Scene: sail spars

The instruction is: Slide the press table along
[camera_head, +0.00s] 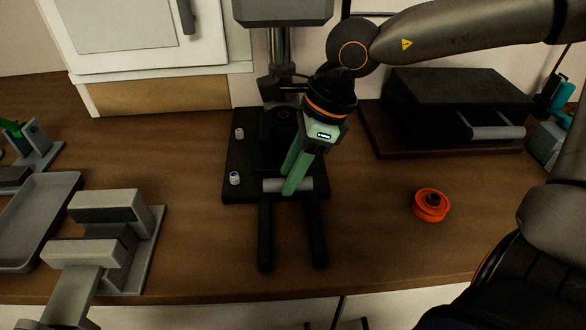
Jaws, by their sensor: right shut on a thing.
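The press stands at the back middle of the bench, with a grey head (283,10) on a metal column and a black base (239,160). Two dark rails (265,235) run from the base toward the front edge. My right gripper (290,188), with green fingers, reaches down over the base and is shut on the grey bar handle (308,184) at the front of the press table. My left gripper is not in view.
An orange round part (431,205) lies on the wooden bench (370,240) to the right. A black box with a grey handle (455,95) stands behind it. A grey vise (110,235) and a grey tray (38,215) are at left. Bench beside the rails is clear.

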